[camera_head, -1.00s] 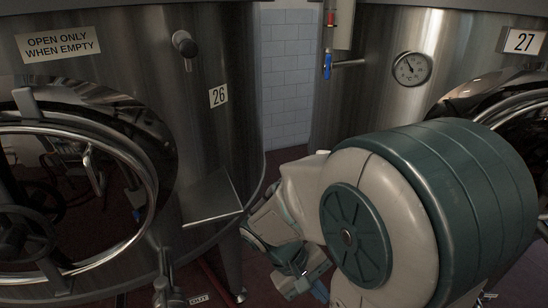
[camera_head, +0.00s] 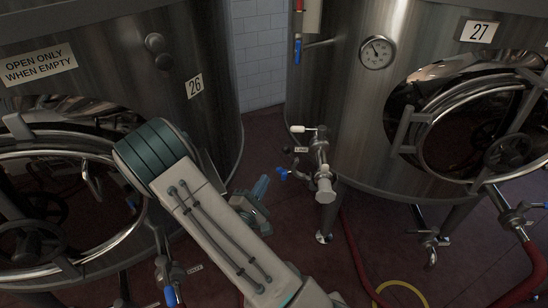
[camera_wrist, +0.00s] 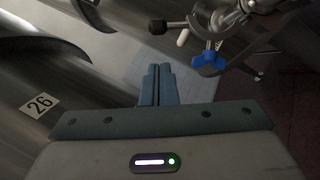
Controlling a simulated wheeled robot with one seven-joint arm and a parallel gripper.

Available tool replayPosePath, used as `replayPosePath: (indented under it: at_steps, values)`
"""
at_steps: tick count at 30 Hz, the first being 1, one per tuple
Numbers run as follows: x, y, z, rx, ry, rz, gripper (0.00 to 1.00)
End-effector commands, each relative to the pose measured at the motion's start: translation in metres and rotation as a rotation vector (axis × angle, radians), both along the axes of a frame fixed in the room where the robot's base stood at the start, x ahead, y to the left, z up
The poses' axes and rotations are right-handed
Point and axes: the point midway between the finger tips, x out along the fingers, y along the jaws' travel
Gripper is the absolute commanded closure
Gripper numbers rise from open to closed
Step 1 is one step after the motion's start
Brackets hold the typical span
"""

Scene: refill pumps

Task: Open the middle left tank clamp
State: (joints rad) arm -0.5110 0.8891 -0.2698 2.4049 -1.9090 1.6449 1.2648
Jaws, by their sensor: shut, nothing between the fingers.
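My gripper (camera_head: 261,187) is shut and empty, hanging low between the two tanks, partly behind my forearm. Its blue-grey fingers (camera_wrist: 158,72) are together in the wrist view. A clamp with a blue wing nut (camera_head: 284,174) sits on the pipe fitting (camera_head: 322,160) at the front left of tank 27, just right of my fingers in the picture. In the wrist view the blue wing nut (camera_wrist: 208,60) is right of the fingertips and apart from them. Another blue part (camera_head: 170,296) shows at the lower left under tank 26. I cannot tell which is the middle left clamp.
Tank 26 (camera_head: 205,50) with its round hatch stands left, tank 27 (camera_head: 340,100) right. Red hoses (camera_head: 355,240) and a yellow hose (camera_head: 402,287) lie on the floor. A valve outlet (camera_head: 430,240) is under tank 27. Open floor lies between the tanks.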

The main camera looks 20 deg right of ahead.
Motion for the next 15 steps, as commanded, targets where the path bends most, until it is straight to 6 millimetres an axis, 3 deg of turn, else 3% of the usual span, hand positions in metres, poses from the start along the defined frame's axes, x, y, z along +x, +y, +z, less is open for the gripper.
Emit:
replayPosePath:
  at_steps: [15]
  values:
    - [0.051, -0.059, 0.019, -0.001, -0.001, 0.004, 1.0]
